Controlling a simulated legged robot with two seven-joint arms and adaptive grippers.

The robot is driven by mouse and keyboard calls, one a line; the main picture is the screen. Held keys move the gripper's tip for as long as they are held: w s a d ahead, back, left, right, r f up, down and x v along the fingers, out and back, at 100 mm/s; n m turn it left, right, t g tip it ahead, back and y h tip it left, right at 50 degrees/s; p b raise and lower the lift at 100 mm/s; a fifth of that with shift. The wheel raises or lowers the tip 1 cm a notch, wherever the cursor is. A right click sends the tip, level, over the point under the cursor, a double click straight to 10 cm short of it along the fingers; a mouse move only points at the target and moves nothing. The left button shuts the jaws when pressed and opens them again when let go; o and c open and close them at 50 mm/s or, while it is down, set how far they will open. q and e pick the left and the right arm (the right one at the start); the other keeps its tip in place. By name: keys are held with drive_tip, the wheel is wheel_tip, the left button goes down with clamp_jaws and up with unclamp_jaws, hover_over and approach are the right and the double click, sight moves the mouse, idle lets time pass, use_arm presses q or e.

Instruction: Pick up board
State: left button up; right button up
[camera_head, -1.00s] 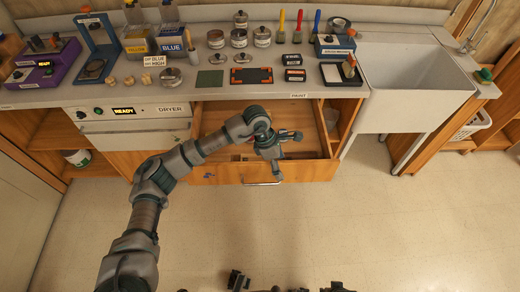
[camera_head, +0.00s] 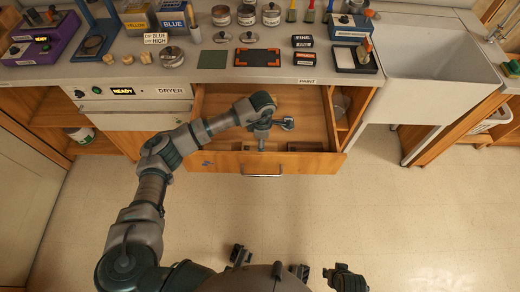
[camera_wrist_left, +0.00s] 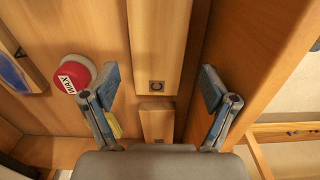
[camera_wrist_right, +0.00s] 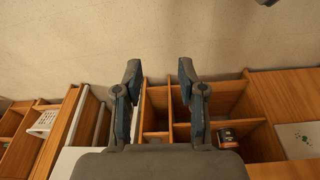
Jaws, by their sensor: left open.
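In the left wrist view a pale wooden board (camera_wrist_left: 158,45) with a small dark mark near its end lies in the drawer, between the fingers of my left gripper (camera_wrist_left: 162,82). A smaller wooden block (camera_wrist_left: 157,121) with a similar mark lies just below it. The fingers are wide apart and I see no grip on the board. In the head view my left gripper (camera_head: 272,132) is over the open drawer (camera_head: 220,160), and the arm hides part of its inside. My right gripper (camera_wrist_right: 159,70) is open and empty in the right wrist view.
A red wax tin (camera_wrist_left: 75,73) and a blue-faced wooden item (camera_wrist_left: 18,70) lie left of the board. The drawer wall (camera_wrist_left: 255,60) runs close to the right finger. A crowded counter (camera_head: 320,88) stands behind the drawer, with a sink (camera_head: 440,70) to the right. The floor in front is clear.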

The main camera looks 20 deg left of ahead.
use_arm(q)
drive_tip(key=shift+f, duration=0.3)
wheel_tip(320, 180, down, 5)
drive_tip(key=shift+w+a+r+b, duration=0.15)
drive_tip(key=shift+r+b, duration=0.05)
drive_tip(key=shift+b, duration=0.25)
drive_tip(key=shift+a+f, duration=0.1)
drive_tip(key=shift+f, duration=0.05)
drive_tip(key=c, duration=1)
use_arm(e)
drive_tip(key=shift+w+a+r+t, duration=0.15)
drive_tip(key=shift+w+r+t, duration=0.15)
drive_tip(key=shift+w+r, duration=0.3)
use_arm(q)
drive_tip(key=shift+r, duration=0.25)
use_arm(e)
drive_tip(key=shift+s+r, duration=0.1)
drive_tip(key=shift+r, duration=0.05)
